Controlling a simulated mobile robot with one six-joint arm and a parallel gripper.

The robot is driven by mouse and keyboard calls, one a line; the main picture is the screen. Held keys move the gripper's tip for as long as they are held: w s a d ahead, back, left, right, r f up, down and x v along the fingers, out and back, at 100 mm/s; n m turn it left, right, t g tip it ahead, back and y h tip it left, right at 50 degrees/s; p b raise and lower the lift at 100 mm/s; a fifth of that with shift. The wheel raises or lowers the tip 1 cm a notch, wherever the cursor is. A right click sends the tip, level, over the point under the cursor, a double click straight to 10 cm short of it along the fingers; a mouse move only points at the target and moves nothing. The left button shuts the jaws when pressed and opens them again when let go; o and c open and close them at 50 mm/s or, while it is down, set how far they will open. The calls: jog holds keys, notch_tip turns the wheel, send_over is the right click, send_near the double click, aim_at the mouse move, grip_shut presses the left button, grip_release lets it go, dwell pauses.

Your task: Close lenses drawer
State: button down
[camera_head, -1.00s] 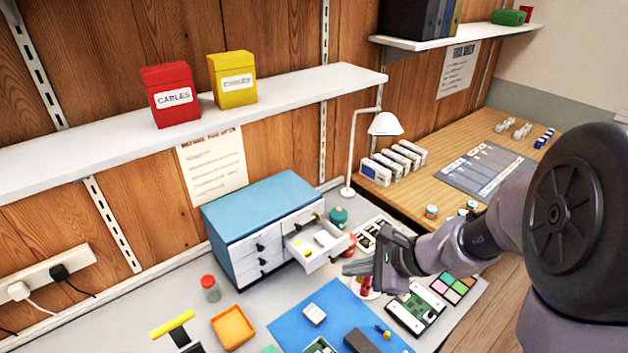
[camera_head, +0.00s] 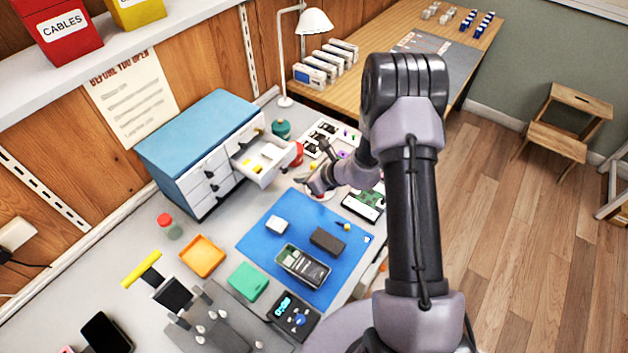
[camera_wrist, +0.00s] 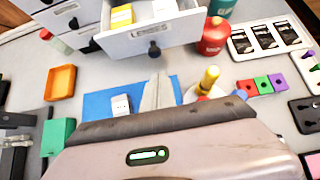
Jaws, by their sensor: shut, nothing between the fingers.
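A blue-topped drawer cabinet (camera_head: 200,135) stands on the bench against the wall. The other drawers look shut.
A red bottle (camera_wrist: 213,37) and a green bottle (camera_head: 281,129) stand close beside the drawer. A blue mat (camera_head: 258,246) with small parts lies before the cabinet, an orange tray (camera_head: 202,256) to its left. A white lamp (camera_head: 313,22) stands behind.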

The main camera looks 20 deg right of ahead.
jog(key=shift+w+a+r, duration=0.2)
jog(key=shift+w+a, duration=0.6)
jog(key=shift+w, duration=0.25)
send_near(254, 156)
jog(key=x, duration=0.5)
jog(key=shift+s+d+f, duration=0.15)
jog(key=shift+d+f, duration=0.05)
jog(key=shift+f, duration=0.05)
jog(key=shift+a+r, duration=0.15)
jog(key=shift+r, duration=0.05)
jog(key=shift+w, duration=0.25)
